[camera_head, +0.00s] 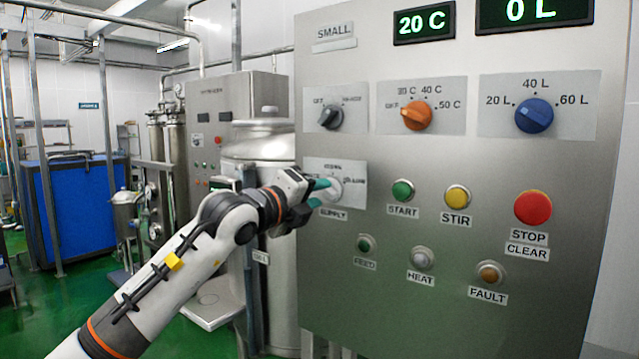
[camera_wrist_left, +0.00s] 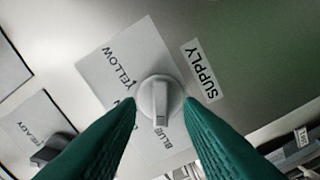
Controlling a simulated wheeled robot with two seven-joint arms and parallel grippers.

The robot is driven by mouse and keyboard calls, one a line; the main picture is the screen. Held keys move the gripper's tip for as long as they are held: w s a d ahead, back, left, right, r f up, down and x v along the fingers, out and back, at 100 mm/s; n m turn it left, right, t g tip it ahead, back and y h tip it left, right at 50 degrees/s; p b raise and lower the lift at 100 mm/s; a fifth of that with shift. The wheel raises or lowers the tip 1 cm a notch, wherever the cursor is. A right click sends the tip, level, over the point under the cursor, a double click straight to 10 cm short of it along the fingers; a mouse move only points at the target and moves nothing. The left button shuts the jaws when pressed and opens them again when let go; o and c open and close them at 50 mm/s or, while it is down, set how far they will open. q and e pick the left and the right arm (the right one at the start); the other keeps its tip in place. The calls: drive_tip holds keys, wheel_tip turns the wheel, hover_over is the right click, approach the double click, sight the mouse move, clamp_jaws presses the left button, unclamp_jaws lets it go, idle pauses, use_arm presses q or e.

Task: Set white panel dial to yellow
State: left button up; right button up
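The white dial (camera_head: 333,188) sits on a light plate above the SUPPLY label, at the left of the steel panel. In the left wrist view the white dial (camera_wrist_left: 158,96) is round with a raised ridge, whose near end points down the picture. YELLOW (camera_wrist_left: 120,68) is printed to its upper left and BLUE (camera_wrist_left: 138,141) below it. I cannot tell which end of the ridge is the pointer. My left gripper (camera_head: 320,190) is at the dial. Its green fingers (camera_wrist_left: 160,112) are apart, one on each side of the ridge, with no clear contact. My right gripper is not in view.
A black dial (camera_head: 330,117) is above the white one, with an orange dial (camera_head: 416,115) and a blue dial (camera_head: 534,115) to the right. A green START button (camera_head: 402,191) is close to the right of the white dial. A steel tank (camera_head: 262,140) stands behind my arm.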

use_arm(q)
drive_tip(key=shift+x, duration=0.85)
drive_tip(key=shift+c, duration=0.5)
drive_tip(key=shift+a, duration=0.1)
clamp_jaws()
